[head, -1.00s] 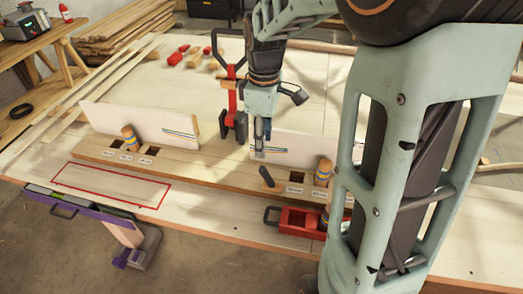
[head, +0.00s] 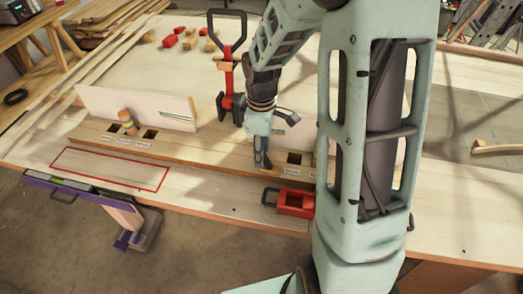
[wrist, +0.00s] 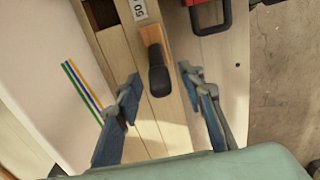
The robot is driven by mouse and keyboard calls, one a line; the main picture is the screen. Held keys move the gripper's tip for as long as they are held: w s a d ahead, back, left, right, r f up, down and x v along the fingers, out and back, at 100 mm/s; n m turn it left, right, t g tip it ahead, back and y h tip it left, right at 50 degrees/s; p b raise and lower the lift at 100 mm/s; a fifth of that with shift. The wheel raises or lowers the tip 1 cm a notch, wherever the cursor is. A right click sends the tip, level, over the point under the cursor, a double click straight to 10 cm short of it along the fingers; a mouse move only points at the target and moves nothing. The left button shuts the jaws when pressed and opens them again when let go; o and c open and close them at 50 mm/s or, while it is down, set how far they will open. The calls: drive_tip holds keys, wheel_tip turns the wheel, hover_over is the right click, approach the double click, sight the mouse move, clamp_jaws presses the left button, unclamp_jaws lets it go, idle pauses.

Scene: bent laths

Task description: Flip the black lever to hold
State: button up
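The black lever (wrist: 158,80) stands out from a light wooden block on the wooden rail in the wrist view. My gripper (wrist: 160,82) is open, one blue-grey finger on each side of the lever, with visible gaps on both sides. In the head view my gripper (head: 262,157) is low over the rail (head: 215,160), left of a dark square slot, and largely hides the lever. A white label (wrist: 138,9) sits on the rail near the lever; its text is cut off and not fully readable.
A red clamp-like tool (head: 294,202) lies at the bench's front edge, close to the gripper. A white upright board (head: 140,108) is at left. A red outlined rectangle (head: 110,168) marks clear bench.

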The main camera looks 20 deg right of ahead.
drive_tip(key=shift+c, duration=0.3)
clamp_jaws()
